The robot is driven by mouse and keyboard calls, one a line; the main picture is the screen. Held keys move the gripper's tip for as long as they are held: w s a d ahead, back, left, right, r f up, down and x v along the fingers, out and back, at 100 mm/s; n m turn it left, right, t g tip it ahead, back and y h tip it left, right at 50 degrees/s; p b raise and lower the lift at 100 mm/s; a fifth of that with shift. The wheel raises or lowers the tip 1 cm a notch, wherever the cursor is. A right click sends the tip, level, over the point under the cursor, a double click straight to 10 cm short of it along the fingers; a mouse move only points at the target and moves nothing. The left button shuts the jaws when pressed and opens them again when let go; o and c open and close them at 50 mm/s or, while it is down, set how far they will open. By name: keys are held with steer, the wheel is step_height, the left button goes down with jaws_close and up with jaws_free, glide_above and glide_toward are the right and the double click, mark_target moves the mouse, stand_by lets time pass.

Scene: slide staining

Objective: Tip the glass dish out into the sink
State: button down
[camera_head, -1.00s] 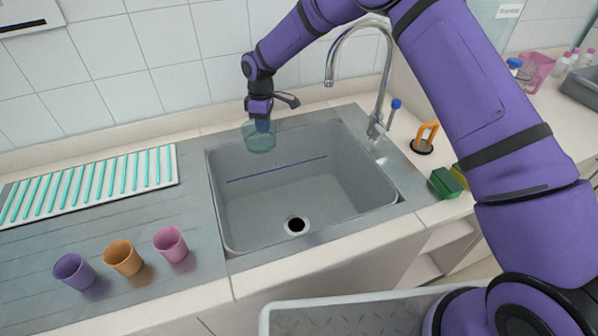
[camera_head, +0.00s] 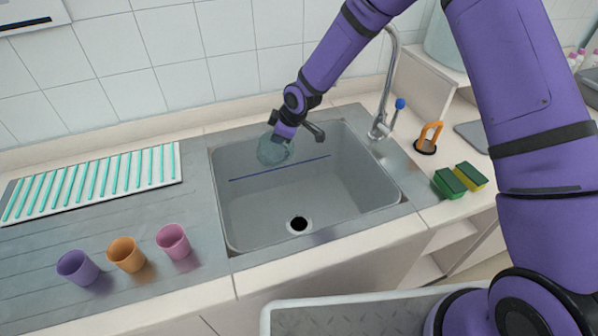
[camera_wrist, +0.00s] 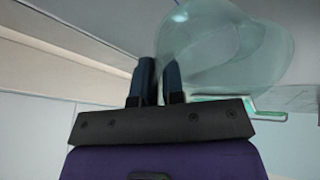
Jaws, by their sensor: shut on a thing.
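The glass dish (camera_head: 272,151) is pale teal and see-through. It is over the back left part of the grey sink (camera_head: 255,205) and looks tilted. My gripper (camera_head: 281,137) is shut on the dish from its upper right side. In the wrist view, the dark fingers of my gripper (camera_wrist: 158,82) pinch the dish's edge, and the dish (camera_wrist: 235,50) extends to the upper right. The fingertips are partly hidden by the glass. I cannot see any contents in the dish. The sink's drain (camera_head: 298,225) is open to view.
The tap (camera_head: 388,85) stands at the sink's back right. A plunger with an orange handle (camera_head: 430,135) and green-yellow sponges (camera_head: 450,182) are to the right. A purple cup (camera_head: 77,268), an orange cup (camera_head: 126,254) and a pink cup (camera_head: 173,241) stand left, below a ribbed rack (camera_head: 172,177).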

steer(key=shift+s+d+r+t+y, duration=0.5)
steer(key=shift+s+d, duration=0.1)
steer(key=shift+d, duration=0.05)
steer(key=shift+s+d+r+t+y, duration=0.2)
steer(key=shift+r+t+y, duration=0.1)
steer(key=shift+t, duration=0.1)
steer(key=shift+s+d+r+t+y, duration=0.15)
steer(key=shift+s+r+t+y, duration=0.1)
steer(key=shift+r+t+y, duration=0.15)
steer(key=shift+s+d+r+t+y, duration=0.2)
steer(key=shift+r+t+y, duration=0.15)
steer(key=shift+t+y, duration=0.25)
steer(key=shift+s+d+r+t+y, duration=0.3)
steer(key=shift+r+t+y, duration=0.1)
steer(key=shift+t+y, duration=0.15)
steer(key=shift+s+d+r+t+y, duration=0.25)
steer(key=shift+s+r+t+y, duration=0.1)
steer(key=shift+t+y, duration=0.2)
stand_by(0.9)
steer(key=shift+s+d+r+n+t+y, duration=0.2)
steer(key=shift+s+d+n+t+y, duration=0.15)
steer(key=shift+s+d+y, duration=0.2)
stand_by(0.5)
steer(key=shift+s+d+r+t+y, duration=0.25)
steer(key=shift+s+d+t+y, duration=0.2)
steer(key=shift+s+t, duration=0.1)
